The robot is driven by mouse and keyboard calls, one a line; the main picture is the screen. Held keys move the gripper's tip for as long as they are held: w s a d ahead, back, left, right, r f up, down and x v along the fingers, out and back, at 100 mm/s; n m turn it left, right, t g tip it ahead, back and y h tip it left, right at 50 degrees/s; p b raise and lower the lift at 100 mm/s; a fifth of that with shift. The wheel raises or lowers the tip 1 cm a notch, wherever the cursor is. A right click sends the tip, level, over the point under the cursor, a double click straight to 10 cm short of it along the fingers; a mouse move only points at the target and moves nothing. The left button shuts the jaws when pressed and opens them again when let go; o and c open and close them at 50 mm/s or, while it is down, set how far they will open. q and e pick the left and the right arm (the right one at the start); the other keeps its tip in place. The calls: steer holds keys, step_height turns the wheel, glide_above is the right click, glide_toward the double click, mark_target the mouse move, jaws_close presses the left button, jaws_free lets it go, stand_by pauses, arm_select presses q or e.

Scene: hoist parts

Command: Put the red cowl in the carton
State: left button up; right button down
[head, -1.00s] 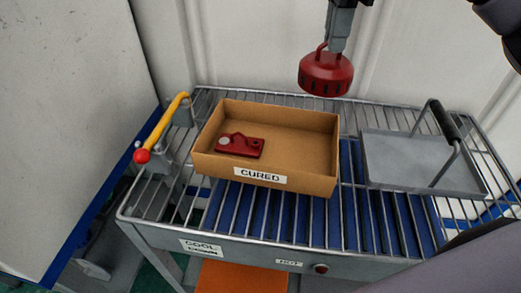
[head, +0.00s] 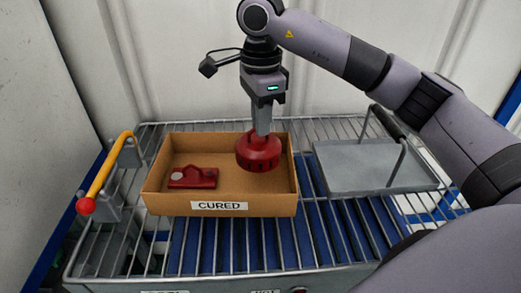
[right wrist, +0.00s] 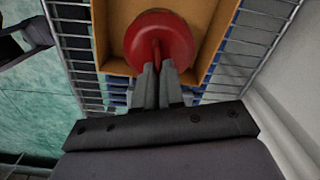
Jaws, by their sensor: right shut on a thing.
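The red cowl (head: 259,153) is a round, slotted red cap with a loop on top. My right gripper (head: 262,130) is shut on its loop and holds it upright over the right part of the carton (head: 166,204). The carton is an open cardboard box labelled CURED. In the right wrist view, the cowl (right wrist: 160,42) hangs from the gripper (right wrist: 158,68) within the outline of the carton (right wrist: 113,62). I cannot tell whether the cowl touches the carton floor. My left gripper is not in view.
A red bracket-like part (head: 194,177) lies in the left of the carton. A grey tray (head: 365,169) with a black handle stands to the right on the wire rack (head: 230,246). A yellow lever (head: 108,172) with a red knob stands at the left.

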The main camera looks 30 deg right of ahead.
mark_target(261, 140)
steer(key=shift+f, duration=3.4)
steer(key=shift+f, duration=0.15)
steer(key=c, duration=1.2)
jaws_free()
steer(key=shift+c, duration=0.2)
step_height(261, 140, up, 12)
steer(key=shift+s+a+r, duration=0.1)
steer(key=shift+r, duration=0.1)
